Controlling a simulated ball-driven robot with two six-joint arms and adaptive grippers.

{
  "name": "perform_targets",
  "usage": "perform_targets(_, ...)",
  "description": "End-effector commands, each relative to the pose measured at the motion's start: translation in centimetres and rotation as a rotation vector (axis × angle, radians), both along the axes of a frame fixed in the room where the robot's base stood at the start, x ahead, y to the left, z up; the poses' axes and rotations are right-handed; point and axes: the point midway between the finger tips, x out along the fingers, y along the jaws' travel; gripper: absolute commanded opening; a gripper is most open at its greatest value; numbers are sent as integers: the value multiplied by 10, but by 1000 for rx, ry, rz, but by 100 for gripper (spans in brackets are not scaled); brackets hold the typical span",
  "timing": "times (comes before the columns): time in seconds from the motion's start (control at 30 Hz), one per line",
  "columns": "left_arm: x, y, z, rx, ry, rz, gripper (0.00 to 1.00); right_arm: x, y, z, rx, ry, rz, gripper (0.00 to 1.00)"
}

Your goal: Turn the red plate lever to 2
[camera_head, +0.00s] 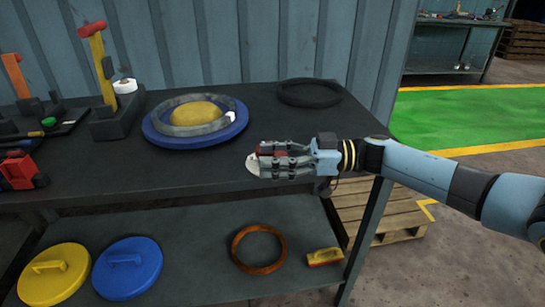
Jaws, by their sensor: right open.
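My right gripper (262,161) reaches in from the right over the front edge of the black bench. Its fingers are open, and a small red part (268,148) and a white part (252,164) show at them; I cannot tell how these touch. A yellow lever (102,65) with a red grip (92,28) stands upright on a dark base at the back left. An orange lever (15,73) stands farther left. A red block-like piece (18,174) sits at the front left. I cannot tell which is the red plate lever, and no number 2 is readable. My left gripper is not in view.
A blue disc (160,137) with a grey ring and yellow dome lies mid-bench. A black ring (309,93) lies behind my right gripper. The lower shelf holds yellow (62,285) and blue (125,285) lids, a brown ring (236,256) and a yellow-red piece (324,257).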

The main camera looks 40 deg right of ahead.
Motion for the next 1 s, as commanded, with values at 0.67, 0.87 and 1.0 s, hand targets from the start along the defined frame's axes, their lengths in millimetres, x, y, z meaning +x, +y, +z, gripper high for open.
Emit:
perform_targets(0.67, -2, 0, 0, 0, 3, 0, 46, -61, -88, -1, -3, 3, -1, 48)
perform_targets(0.87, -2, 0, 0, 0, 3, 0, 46, -69, -99, 0, -1, 1, -1, 48)
perform_targets(1.0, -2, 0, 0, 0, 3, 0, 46, -69, -99, 0, -1, 1, -1, 48)
